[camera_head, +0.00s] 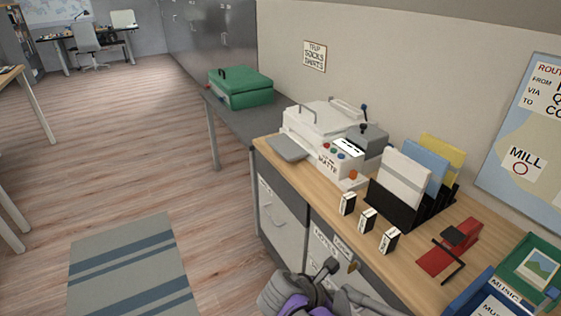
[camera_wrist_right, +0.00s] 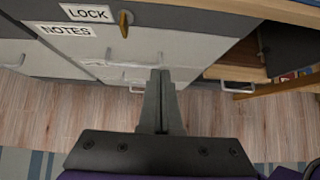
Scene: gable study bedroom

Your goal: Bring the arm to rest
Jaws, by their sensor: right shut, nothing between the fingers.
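My right gripper (camera_wrist_right: 160,78) is shut and empty in the right wrist view, its two fingers pressed together. It is in front of the pale drawer fronts (camera_wrist_right: 100,62) under the wooden desk, with nothing between the fingers. In the head view, part of my purple and grey right arm shows at the bottom edge, low beside the drawers; the fingertips are hard to make out there. My left gripper is in neither view.
The wooden desk top (camera_head: 400,262) holds a white machine (camera_head: 322,130), a black file rack (camera_head: 408,208), small labelled blocks (camera_head: 367,219) and a red stapler-like object (camera_head: 448,252). A brass key (camera_wrist_right: 125,20) sticks out by the LOCK label. Open floor (camera_head: 110,170) lies left.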

